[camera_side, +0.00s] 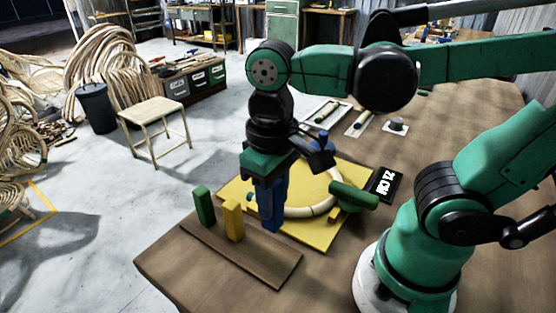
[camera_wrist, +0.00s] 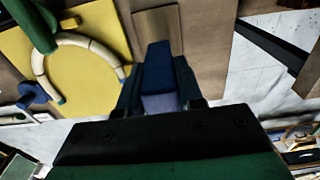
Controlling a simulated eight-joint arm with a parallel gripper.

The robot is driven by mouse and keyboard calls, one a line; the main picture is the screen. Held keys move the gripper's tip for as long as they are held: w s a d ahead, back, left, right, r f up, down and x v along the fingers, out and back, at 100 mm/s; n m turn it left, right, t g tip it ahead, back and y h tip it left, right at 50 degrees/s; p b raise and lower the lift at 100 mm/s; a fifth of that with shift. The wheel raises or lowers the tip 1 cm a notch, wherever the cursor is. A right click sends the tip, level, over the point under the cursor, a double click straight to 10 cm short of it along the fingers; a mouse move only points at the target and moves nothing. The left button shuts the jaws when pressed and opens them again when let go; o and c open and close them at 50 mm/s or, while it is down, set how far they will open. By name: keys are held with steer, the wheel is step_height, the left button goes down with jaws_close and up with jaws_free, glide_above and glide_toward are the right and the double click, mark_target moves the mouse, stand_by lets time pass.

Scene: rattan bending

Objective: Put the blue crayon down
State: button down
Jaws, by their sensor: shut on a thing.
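My gripper (camera_side: 272,205) points down and is shut on the blue crayon (camera_wrist: 158,62), which is upright between the fingers. In the side view the blue crayon (camera_side: 271,222) hangs at the right part of the brown wooden strip (camera_side: 255,262); I cannot tell whether its foot touches the strip. A green crayon (camera_side: 203,205) and a yellow crayon (camera_side: 233,220) stand upright on the strip, left of my gripper. In the wrist view the strip (camera_wrist: 157,20) shows beyond the blue crayon; the green and yellow crayons are not visible there.
A yellow board (camera_side: 315,238) with a pale curved rattan piece (camera_side: 312,210) and a green cylinder (camera_side: 353,196) lies behind and right of the strip. A black display (camera_side: 384,184) lies farther right. The table's front edge is close to the strip.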

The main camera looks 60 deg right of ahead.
steer(key=shift+f, duration=4.6)
steer(key=shift+f, duration=0.2)
steer(key=c, duration=0.6)
jaws_free()
steer(key=shift+o, duration=0.2)
steer(key=shift+r, duration=0.15)
step_height(320, 180, up, 12)
steer(key=shift+f, duration=0.1)
steer(key=w+d+f+t, duration=0.2)
steer(key=w+d+t, duration=0.4)
steer(key=t, duration=0.1)
steer(key=shift+w+d+f, duration=0.2)
steer(key=shift+w+f, duration=0.05)
steer(key=shift+w, duration=0.05)
